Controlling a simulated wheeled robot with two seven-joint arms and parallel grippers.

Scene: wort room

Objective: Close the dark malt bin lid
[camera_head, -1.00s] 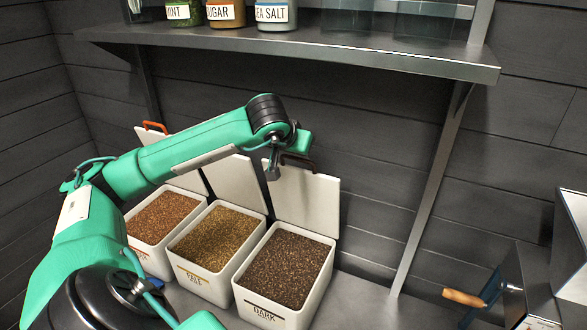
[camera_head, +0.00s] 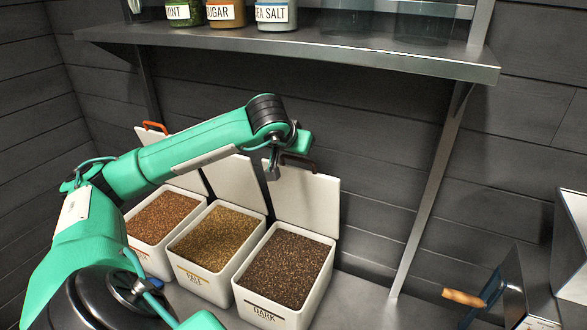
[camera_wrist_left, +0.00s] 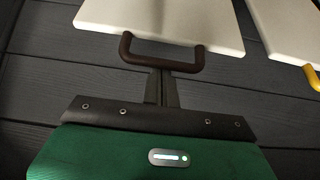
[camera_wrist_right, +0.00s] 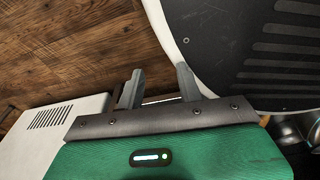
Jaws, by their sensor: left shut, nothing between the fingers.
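The dark malt bin (camera_head: 244,298) is a white box with a DARK label, full of dark grain, on the counter. Its white lid (camera_head: 307,195) stands open, upright at the back against the wall side. The lid's dark brown handle (camera_head: 297,163) is at its upper edge; the lid (camera_wrist_left: 165,15) and handle (camera_wrist_left: 163,62) also show in the left wrist view. My left gripper (camera_head: 272,172) is by that handle, with its fingers (camera_wrist_left: 160,80) shut and empty. Their tips reach the handle in the picture; contact is unclear. My right gripper (camera_wrist_right: 158,88) is open and empty.
The pale malt bin (camera_head: 190,275) and another bin (camera_head: 150,262) stand left, lids open. A shelf with jars (camera_head: 290,42) hangs above. A wooden-handled tool (camera_head: 463,297) is at lower right. In the right wrist view, a white-rimmed dark object (camera_wrist_right: 240,50) is close to my right fingers.

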